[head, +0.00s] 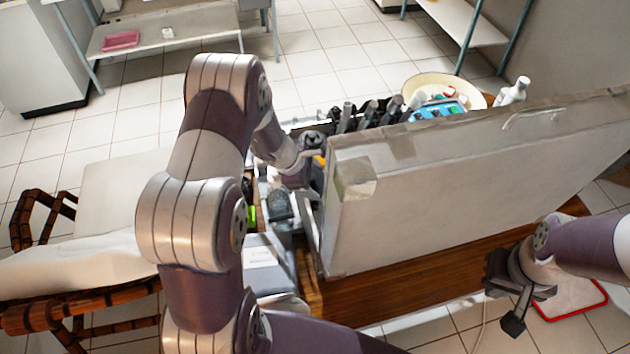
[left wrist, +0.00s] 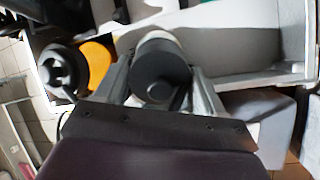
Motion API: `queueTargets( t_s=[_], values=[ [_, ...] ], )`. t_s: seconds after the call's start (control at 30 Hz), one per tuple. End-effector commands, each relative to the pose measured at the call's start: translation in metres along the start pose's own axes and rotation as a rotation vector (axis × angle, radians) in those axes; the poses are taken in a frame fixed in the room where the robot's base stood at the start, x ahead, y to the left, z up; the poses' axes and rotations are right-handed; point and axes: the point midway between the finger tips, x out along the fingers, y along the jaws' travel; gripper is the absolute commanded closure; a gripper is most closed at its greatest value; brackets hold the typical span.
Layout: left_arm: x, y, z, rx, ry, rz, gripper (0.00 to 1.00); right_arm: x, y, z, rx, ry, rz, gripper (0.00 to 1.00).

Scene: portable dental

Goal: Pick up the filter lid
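In the left wrist view a black round cap with a small knob, which looks like the filter lid (left wrist: 160,75), sits between the two fingers of my left gripper (left wrist: 161,82). The fingers are spread apart on either side of it. I cannot tell whether they touch it. In the head view my left gripper (head: 300,170) is down by the left end of the large grey case, and the lid cannot be made out clearly there. My right gripper (head: 507,303) is open and empty, in front of the case at the lower right.
The tall case panel (head: 450,190) stands just right of my left gripper. A black knob (left wrist: 62,70) with an orange ring (left wrist: 98,65) is close by on the left in the wrist view. Bottles and a round bowl (head: 475,97) are behind the panel. A reclining chair (head: 110,205) stands at left.

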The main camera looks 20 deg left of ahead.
Motion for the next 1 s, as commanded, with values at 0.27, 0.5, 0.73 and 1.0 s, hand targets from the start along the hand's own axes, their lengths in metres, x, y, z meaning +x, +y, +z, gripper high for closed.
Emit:
queueTargets(
  t_s=[0.27,0.5,0.73,1.0],
  values=[
    [-0.001,0.000,0.000,0.000,0.000,0.000,0.65,0.000,0.000,0.000,0.000,0.000,0.000,1.00],
    [-0.039,0.014,0.016,0.003,0.000,0.005,0.65,-0.008,0.000,-0.001,0.000,0.000,0.000,1.00],
    [-0.082,0.026,0.034,0.002,0.000,0.002,0.65,-0.015,0.000,-0.002,0.000,0.000,0.000,1.00],
    [-0.089,0.029,0.037,0.000,0.000,0.000,0.65,-0.015,0.000,-0.002,0.000,0.000,0.000,1.00]
  ],
)
